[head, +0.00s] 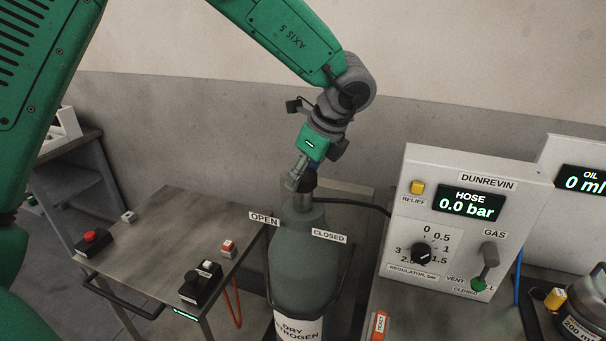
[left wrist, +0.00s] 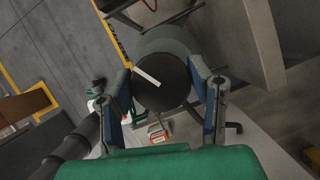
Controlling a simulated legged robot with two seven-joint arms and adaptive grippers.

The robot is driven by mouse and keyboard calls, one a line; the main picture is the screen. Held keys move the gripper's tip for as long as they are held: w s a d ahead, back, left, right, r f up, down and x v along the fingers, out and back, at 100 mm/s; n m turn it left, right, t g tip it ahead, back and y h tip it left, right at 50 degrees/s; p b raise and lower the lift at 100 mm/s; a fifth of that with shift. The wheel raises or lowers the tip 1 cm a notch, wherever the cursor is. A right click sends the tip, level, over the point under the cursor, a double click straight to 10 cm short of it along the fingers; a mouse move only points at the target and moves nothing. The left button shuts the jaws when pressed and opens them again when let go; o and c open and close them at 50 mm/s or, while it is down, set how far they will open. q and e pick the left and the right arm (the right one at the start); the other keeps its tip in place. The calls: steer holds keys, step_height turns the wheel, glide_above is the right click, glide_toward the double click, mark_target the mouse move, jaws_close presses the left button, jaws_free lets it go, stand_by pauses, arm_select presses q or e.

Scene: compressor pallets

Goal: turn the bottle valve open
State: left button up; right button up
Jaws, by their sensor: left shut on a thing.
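The grey gas bottle (head: 298,252), labelled dry nitrogen, stands upright in the middle of the head view. Its dark round valve knob (head: 309,184) is at the top, partly hidden by my left gripper (head: 296,181). In the left wrist view, the knob (left wrist: 168,84) lies between the two fingers of my left gripper (left wrist: 164,88), which is shut on it. A white pointer bar (left wrist: 147,76) crosses the knob's face. An OPEN sign (head: 264,219) is left of the bottle neck and a CLOSED sign (head: 329,236) is right of it. My right gripper is not in view.
A regulator panel (head: 470,215) reading hose 0.0 bar stands at the right, with a black hose (head: 352,202) running between it and the bottle top. A metal table (head: 165,235) with push-button boxes is at the left. A grey wall is behind.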

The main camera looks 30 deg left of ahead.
arm_select(q)
steer(key=shift+f, duration=0.1)
steer(key=o, duration=1)
steer(key=shift+o, duration=0.8)
steer(key=shift+w+d, duration=0.1)
steer(key=shift+d+r, duration=0.1)
steer(key=shift+r, duration=0.25)
steer(key=v, duration=1.1)
steer(key=shift+d, duration=0.15)
